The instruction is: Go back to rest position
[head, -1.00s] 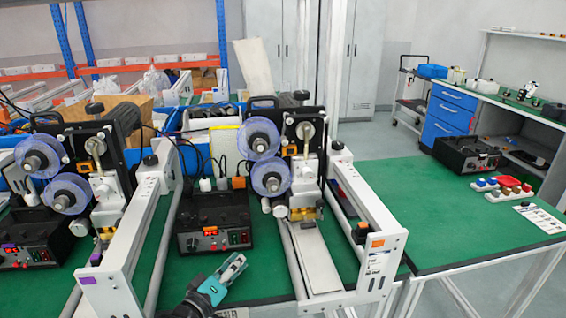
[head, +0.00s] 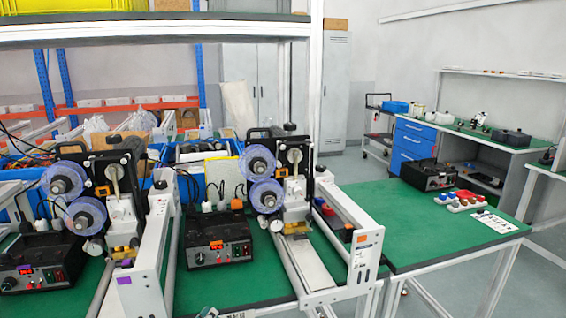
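Neither of my grippers can be made out in the head view. A small greyish piece shows at the bottom edge, left of centre; too little of it is visible to tell what it is. Two coder machines stand in a row on the green table (head: 262,277). The right coder (head: 292,170) and the left coder (head: 118,190) each carry two clear blue reels. A black control box (head: 218,240) with a red display stands between them, and another control box (head: 40,262) is at the far left.
White conveyor frames (head: 345,225) run towards me beside the coders. A second green table (head: 440,235) at right holds a black box (head: 430,175) and a block of coloured caps (head: 465,200). A shelf (head: 150,32) spans the top left. Open floor (head: 540,285) lies at right.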

